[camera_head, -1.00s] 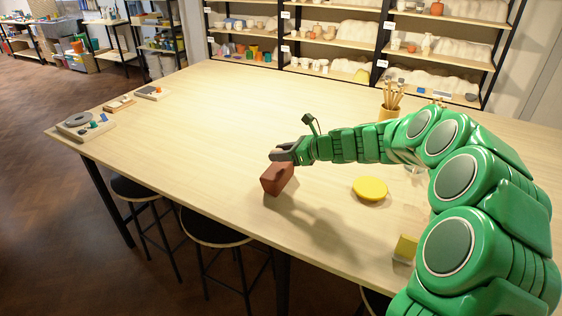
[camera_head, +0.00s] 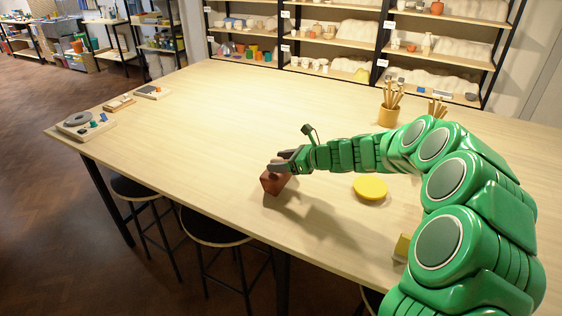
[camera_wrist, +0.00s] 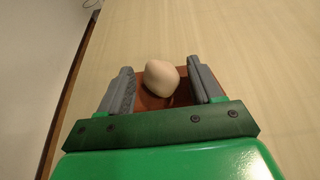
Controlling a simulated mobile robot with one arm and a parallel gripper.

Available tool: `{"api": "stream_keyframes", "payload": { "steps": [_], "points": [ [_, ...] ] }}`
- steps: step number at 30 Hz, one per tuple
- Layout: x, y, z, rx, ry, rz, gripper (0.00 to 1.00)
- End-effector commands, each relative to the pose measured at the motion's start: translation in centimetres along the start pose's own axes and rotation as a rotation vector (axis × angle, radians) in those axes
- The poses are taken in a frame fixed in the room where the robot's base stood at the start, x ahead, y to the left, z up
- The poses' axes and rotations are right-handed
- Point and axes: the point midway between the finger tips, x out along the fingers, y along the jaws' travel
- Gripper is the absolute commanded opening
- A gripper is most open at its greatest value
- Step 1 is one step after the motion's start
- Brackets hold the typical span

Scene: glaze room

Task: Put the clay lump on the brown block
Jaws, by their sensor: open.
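The brown block (camera_head: 271,184) sits on the table near its front edge in the head view. In the wrist view the pale, rounded clay lump (camera_wrist: 161,77) rests on top of the brown block (camera_wrist: 150,101). My gripper (camera_head: 277,166) is at the top of the block. In the wrist view my gripper (camera_wrist: 159,65) is open, with one grey finger on each side of the lump. A gap shows between the lump and each finger. In the head view the lump is mostly hidden by the fingers.
A yellow disc (camera_head: 370,188) lies on the table right of the block. A yellow block (camera_head: 402,246) stands near the front edge, partly behind my arm. A pot of tools (camera_head: 389,113) is at the back right.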

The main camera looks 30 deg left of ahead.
Motion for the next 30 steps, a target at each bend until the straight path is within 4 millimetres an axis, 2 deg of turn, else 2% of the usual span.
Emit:
{"api": "stream_keyframes", "payload": {
  "steps": [8, 24, 30],
  "points": [
    [-0.8, 0.0, 0.2, 0.001, -0.001, -0.001, 0.65],
    [-8.8, -0.2, 0.2, 0.0, 0.0, -0.004, 0.65],
    [-11.1, 0.0, 0.3, -0.001, -0.001, -0.001, 0.65]
  ]
}}
